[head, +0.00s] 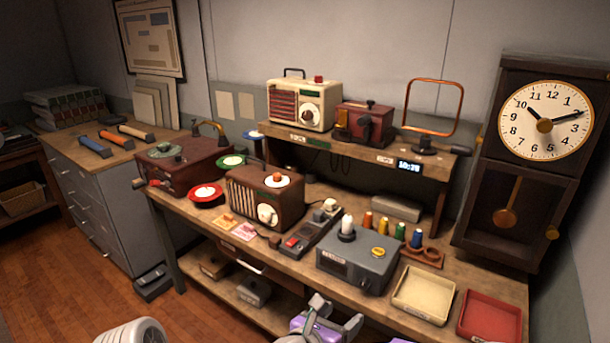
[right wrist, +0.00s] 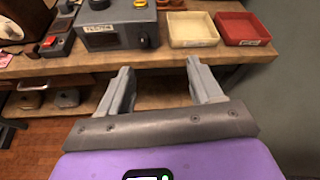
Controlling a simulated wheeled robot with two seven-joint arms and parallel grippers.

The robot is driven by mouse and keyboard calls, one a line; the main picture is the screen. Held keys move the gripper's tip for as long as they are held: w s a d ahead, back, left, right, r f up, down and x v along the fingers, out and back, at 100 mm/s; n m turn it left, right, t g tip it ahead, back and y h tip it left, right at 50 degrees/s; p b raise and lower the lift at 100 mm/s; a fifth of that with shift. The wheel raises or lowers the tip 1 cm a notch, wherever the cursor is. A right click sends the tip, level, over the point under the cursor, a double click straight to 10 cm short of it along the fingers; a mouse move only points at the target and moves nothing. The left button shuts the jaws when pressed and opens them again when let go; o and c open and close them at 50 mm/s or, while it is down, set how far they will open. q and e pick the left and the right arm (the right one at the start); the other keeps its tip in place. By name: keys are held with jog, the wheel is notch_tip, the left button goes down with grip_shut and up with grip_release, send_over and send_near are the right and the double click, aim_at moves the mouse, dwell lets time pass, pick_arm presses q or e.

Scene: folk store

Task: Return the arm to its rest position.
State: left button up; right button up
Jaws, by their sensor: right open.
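My right gripper (head: 336,312) is at the bottom of the head view, in front of the workbench's near edge. In the right wrist view the right gripper (right wrist: 160,68) has its two grey fingers spread wide, with nothing between them. The fingers point toward the bench's front edge and do not appear to touch it. My left gripper does not show in either view.
The wooden workbench (head: 376,308) holds a grey box (head: 357,263), a cream tray (head: 423,294), a red tray (head: 490,318), radios and spools. A lower shelf (head: 274,318) holds small items. A tall clock (head: 544,120) stands right. Wooden floor (head: 60,290) is open at left.

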jog(key=w+d+f+n+g+y, duration=0.1)
jog(key=w+f+n+y, duration=0.2)
jog(key=f+n, duration=0.75)
jog(key=w+d+f+n+y, duration=0.2)
jog(key=w+f+n+y, duration=0.15)
jog(key=f+n, duration=0.75)
jog(key=s+f+n+g+y, duration=0.6)
jog(key=s+f+n+g, duration=0.3)
jog(key=s+f+n, duration=0.8)
jog(key=s+f, duration=0.1)
jog(key=s, duration=0.4)
jog(key=shift+p, duration=0.3)
